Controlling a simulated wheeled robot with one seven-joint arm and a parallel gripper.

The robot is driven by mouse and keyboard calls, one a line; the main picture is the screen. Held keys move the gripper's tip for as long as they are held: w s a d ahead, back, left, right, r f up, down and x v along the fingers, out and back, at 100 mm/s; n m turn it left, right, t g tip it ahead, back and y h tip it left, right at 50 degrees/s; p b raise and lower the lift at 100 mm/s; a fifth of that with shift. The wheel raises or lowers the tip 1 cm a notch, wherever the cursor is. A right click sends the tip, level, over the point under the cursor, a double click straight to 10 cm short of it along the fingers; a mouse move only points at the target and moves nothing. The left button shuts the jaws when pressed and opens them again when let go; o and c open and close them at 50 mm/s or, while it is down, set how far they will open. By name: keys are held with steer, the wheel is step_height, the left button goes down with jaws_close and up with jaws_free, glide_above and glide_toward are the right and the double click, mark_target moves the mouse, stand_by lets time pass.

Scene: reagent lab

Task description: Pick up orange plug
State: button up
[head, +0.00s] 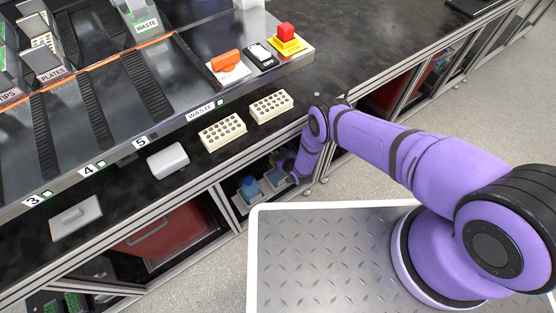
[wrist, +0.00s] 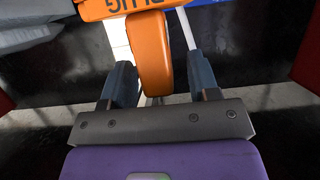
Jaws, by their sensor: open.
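The orange plug (wrist: 154,60) shows at the top centre of the wrist view, with dark lettering on its wide far part, upside down and partly cut off by the frame edge. Its narrower near part lies between the fingers of my gripper (wrist: 160,84). The fingers are open, one on each side, with gaps visible beside the plug. In the head view my arm reaches down to the open space below the counter edge. My fingertips and the orange plug are hidden there.
A blue-capped item (head: 249,186) stands in the bay below the counter (head: 105,190). Two cream perforated blocks, one the nearer block (head: 222,132), lie on the counter. An orange switch handle (head: 226,61) and a red button (head: 286,33) are on the raised deck. A blue surface (wrist: 235,15) borders the plug.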

steer(key=shift+c, duration=0.4)
jaws_close()
steer(key=shift+r, duration=0.15)
